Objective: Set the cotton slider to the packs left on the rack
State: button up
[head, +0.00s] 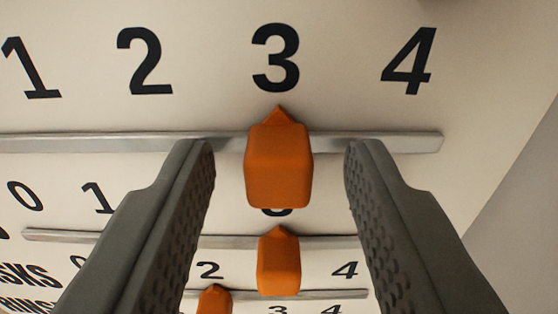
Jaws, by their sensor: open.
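A large orange slider (278,167) sits on the top metal rail (80,143) of a cream board, its pointed tip just below the printed 3 (276,58). My gripper (281,147) is open, with one dark finger on each side of this slider and a visible gap on both sides. The label of this top row is out of the picture, so I cannot read whether it is the cotton slider. The rack with the packs is not in view.
A second orange slider (278,268) on the rail below points at a mostly hidden number. A third slider (214,300) sits lower at 2. Partly cut-off labels (28,276) show at lower left. The board ends at the right beside a grey surface (525,220).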

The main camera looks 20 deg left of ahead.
aim_at(69, 139)
jog(key=shift+c, duration=0.4)
grip_shut()
jog(key=s+a, duration=0.1)
jog(key=a, duration=0.1)
jog(key=s+a, duration=0.1)
jog(key=a, duration=0.2)
jog(key=s+a, duration=0.1)
jog(key=a, duration=0.2)
jog(key=shift+a, duration=0.25)
jog(key=shift+o, duration=0.4)
grip_release()
jog(key=shift+s+d, duration=0.1)
jog(key=shift+s, duration=0.05)
jog(key=v, duration=1.7)
